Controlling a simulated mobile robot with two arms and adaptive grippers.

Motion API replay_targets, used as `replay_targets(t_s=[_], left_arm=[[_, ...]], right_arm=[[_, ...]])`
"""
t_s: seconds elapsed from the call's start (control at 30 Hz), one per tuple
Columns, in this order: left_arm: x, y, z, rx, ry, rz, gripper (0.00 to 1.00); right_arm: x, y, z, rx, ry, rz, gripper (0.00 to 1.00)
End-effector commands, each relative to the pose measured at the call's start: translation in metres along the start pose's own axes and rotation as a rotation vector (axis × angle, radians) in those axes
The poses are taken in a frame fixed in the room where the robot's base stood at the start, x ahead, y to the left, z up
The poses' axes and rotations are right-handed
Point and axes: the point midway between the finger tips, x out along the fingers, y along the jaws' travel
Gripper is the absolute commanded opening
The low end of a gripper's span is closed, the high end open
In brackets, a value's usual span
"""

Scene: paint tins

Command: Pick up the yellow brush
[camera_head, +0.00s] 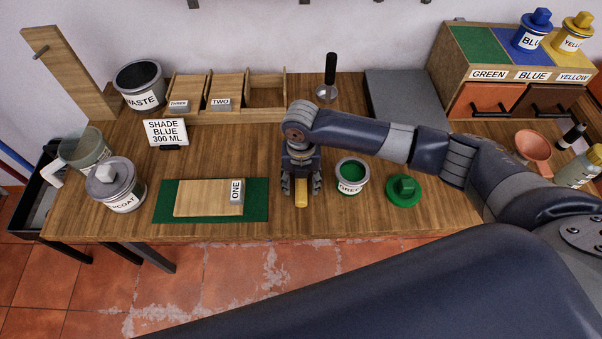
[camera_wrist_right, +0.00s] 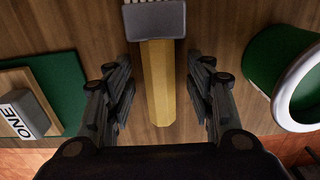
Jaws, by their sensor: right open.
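The yellow brush lies on the wooden table. In the right wrist view its yellow handle (camera_wrist_right: 158,85) runs down between my right gripper's fingers, with a grey block-shaped head (camera_wrist_right: 154,20) and pale bristles at the top edge. In the head view only the handle's end (camera_head: 301,192) shows below my right gripper (camera_head: 301,183); the rest is hidden under the gripper. My right gripper (camera_wrist_right: 160,95) is open, with one finger on each side of the handle and visible gaps to it. My left gripper is not in view.
An open tin of green paint (camera_head: 351,176) stands just right of the gripper, with its green lid (camera_head: 404,190) beyond. Left is a green mat (camera_head: 258,207) bearing a board (camera_head: 205,197) with block ONE. A black-handled tool (camera_head: 330,78) stands behind. The table's front edge is close.

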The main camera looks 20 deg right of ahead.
Motion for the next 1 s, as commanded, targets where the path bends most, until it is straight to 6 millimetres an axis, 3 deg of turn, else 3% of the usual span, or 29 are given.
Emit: replay_targets(t_s=[0.1,0.13,0.33,0.77,1.0], left_arm=[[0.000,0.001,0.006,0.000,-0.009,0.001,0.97],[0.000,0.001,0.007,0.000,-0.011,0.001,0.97],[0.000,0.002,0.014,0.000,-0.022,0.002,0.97],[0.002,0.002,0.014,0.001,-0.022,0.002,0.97],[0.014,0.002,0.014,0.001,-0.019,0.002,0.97]], right_arm=[[0.000,0.000,0.000,0.000,0.000,0.000,0.49],[0.000,0.000,0.000,0.000,0.001,0.000,0.45],[0.000,0.000,0.000,0.000,0.001,0.000,0.01],[-0.004,0.000,0.000,0.001,0.000,0.000,0.01],[-0.033,0.001,0.001,0.000,-0.003,0.003,0.01]])
